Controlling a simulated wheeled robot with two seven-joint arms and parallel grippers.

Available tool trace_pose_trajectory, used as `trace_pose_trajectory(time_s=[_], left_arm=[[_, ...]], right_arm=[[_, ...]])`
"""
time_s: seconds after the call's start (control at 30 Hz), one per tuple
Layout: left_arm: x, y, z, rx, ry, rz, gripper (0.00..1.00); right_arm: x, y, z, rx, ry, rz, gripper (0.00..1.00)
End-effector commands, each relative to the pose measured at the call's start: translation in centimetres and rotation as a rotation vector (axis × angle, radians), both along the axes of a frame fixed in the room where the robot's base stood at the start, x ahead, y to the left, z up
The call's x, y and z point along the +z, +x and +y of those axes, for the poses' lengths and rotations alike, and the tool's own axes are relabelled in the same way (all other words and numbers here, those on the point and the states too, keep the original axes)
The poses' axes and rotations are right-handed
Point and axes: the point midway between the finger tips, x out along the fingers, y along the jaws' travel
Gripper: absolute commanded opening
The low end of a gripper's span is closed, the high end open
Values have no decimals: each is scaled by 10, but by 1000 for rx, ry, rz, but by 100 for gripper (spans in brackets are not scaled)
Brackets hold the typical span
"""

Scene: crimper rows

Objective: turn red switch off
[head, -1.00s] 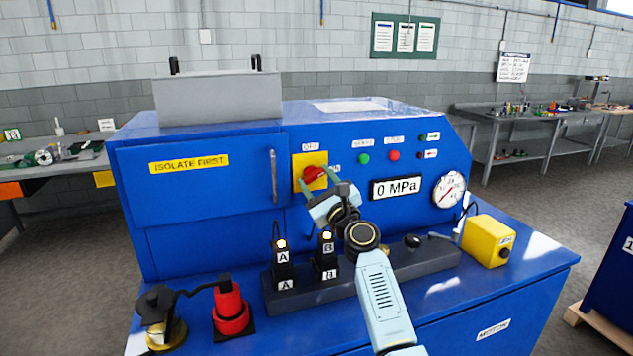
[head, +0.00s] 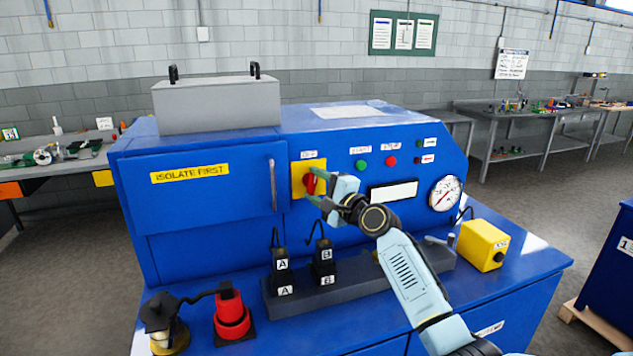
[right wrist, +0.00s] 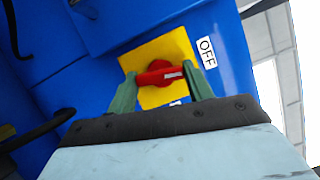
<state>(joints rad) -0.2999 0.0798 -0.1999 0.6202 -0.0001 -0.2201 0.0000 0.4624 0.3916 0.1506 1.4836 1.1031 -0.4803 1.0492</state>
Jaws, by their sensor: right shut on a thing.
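The red switch (head: 310,184) is a rotary handle on a yellow plate (head: 297,171) on the blue machine's front, under an OFF label (head: 309,154). My right gripper (head: 313,187) is at the switch, its green fingers one above the other in the head view. In the right wrist view the fingers (right wrist: 162,73) are shut on the red handle (right wrist: 158,77), one at each end. The handle's white mark faces the side of the OFF label (right wrist: 207,53). The other label is mostly hidden by the gripper. My left gripper is not in view.
A blank display (head: 394,192) and a gauge (head: 445,193) are right of the switch. Below stand black A and B blocks (head: 323,262) on a dark bar, a yellow box (head: 484,243) and a red cylinder (head: 231,318). A door handle (head: 273,186) is at left.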

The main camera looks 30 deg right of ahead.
Motion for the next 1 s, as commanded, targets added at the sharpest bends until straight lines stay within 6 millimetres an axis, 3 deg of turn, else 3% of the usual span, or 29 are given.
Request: trace_pose_trajectory(time_s=[0.4,0.97,1.0], left_arm=[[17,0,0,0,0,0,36],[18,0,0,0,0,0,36],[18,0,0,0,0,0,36]], right_arm=[[1,0,0,1,-189,49,28],[0,0,0,1,-219,55,28],[0,0,0,1,-219,55,54]])
